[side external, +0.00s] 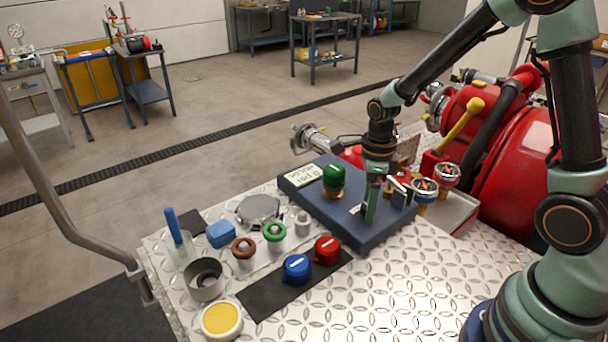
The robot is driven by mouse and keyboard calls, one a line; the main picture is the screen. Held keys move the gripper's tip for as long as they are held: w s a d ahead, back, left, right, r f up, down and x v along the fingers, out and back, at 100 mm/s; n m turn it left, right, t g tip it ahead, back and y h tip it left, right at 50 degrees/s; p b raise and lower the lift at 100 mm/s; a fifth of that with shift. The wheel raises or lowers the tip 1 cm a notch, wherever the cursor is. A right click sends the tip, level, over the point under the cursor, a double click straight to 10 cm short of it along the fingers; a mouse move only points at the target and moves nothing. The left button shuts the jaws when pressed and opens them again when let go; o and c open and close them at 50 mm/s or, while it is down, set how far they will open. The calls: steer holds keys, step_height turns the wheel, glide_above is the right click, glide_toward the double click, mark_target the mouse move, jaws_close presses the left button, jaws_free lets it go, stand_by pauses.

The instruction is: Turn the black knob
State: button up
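A dark blue-grey box (311,205) lies on the metal deck, with a green knob (333,176) and a small white label plate on its top. A dark knob-like part with a white mark (400,191) shows at the box's right side, just right of my gripper; it looks like the black knob, but it is small and partly covered. My gripper (371,209) points down over the right half of the box, right of the green knob. Its fingers appear as one narrow green piece, so their gap and any contact with the black knob cannot be made out.
A blue knob (297,269) and a red knob (327,250) sit on a black mat in front of the box. Gauges (425,190) and red pump pipework stand close on the right. Cups, rings and a blue block crowd the left. The front right deck is clear.

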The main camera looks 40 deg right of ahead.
step_height(320, 180, up, 12)
stand_by(0.6)
steer(key=s+a+r+n+t, duration=0.1)
steer(key=s+r+n+t, duration=0.1)
steer(key=n, duration=1.1)
steer(key=s+a+r+n+t, duration=0.2)
steer(key=s+n, duration=0.4)
steer(key=n, duration=0.8)
step_height(320, 180, up, 3)
steer(key=shift+f+t, duration=0.15)
steer(key=shift+t, duration=0.65)
